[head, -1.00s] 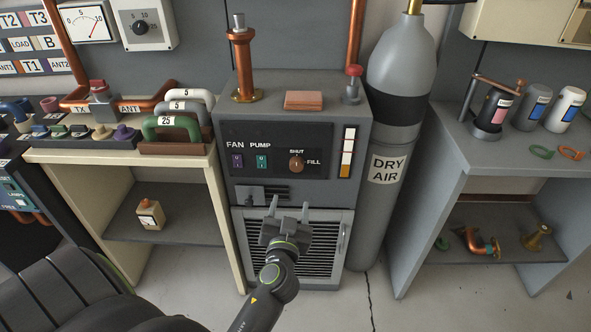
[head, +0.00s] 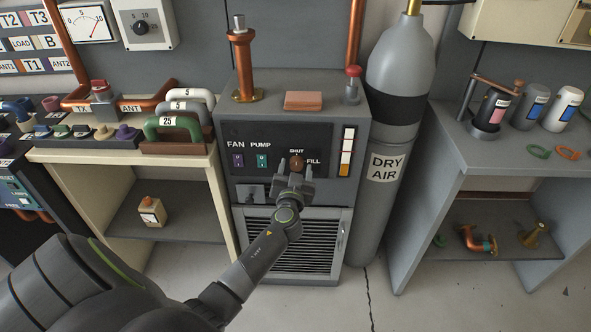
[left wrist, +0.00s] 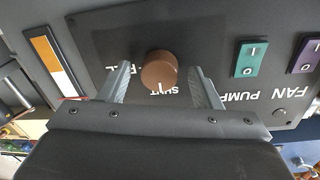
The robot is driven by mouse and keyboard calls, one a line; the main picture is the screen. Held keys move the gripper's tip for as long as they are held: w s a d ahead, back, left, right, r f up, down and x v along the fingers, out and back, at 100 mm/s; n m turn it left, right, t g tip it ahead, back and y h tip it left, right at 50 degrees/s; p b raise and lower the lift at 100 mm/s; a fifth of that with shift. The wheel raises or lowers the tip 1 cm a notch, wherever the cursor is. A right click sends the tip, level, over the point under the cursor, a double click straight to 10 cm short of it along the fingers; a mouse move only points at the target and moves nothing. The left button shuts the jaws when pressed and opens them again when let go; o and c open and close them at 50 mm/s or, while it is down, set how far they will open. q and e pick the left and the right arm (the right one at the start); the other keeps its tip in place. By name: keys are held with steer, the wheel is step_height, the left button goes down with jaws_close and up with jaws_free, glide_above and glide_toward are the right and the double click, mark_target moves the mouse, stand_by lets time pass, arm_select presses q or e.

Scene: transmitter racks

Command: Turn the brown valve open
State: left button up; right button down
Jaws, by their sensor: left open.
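The brown valve (head: 296,161) is a round knob on the dark front panel of the grey cabinet, between the labels SHUT and FILL. It also shows in the left wrist view (left wrist: 159,70), where the picture is upside down and its white mark points at the word SHUT. My left gripper (head: 290,170) is in front of the knob. In the left wrist view the left gripper (left wrist: 165,82) is open, with one finger on each side of the knob and visible gaps between. Part of the panel lettering is hidden by the gripper. My right gripper is not in view.
Left of the knob on the panel are a purple fan switch (head: 237,160) and a green pump switch (head: 262,161). A level gauge (head: 347,151) is to the right. The grey DRY AIR cylinder (head: 386,195) stands beside the cabinet. A vent grille (head: 330,225) lies below.

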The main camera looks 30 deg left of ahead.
arm_select(q)
steer(key=c, duration=1)
steer(key=m, duration=0.8)
steer(key=shift+r, duration=0.1)
steer(key=m+p, duration=0.1)
steer(key=m, duration=0.4)
steer(key=shift+g+p, duration=0.35)
steer(key=shift+g, duration=0.05)
steer(key=shift+d+m+p, duration=0.1)
steer(key=shift+m+p, duration=0.35)
steer(key=shift+m, duration=1.55)
steer(key=shift+y, duration=0.4)
